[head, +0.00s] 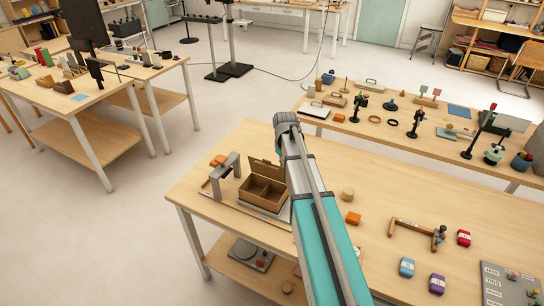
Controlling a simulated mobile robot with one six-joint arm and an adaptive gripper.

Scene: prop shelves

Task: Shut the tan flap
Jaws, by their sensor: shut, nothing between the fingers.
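The tan flap (265,169) is the lid of a small brown box (247,200) on the near table. It is raised, standing up along the back edge of the box, so the box is open. Dividers and empty-looking compartments show inside. My arm rises just to the right of the box and covers part of what lies there. My gripper is not visible in the head view.
A grey bracket-like stand (227,175) is close to the box's left side. An orange block (353,218) and a round tan piece (347,194) lie right of my arm. The near table (450,215) has free room at its middle right.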

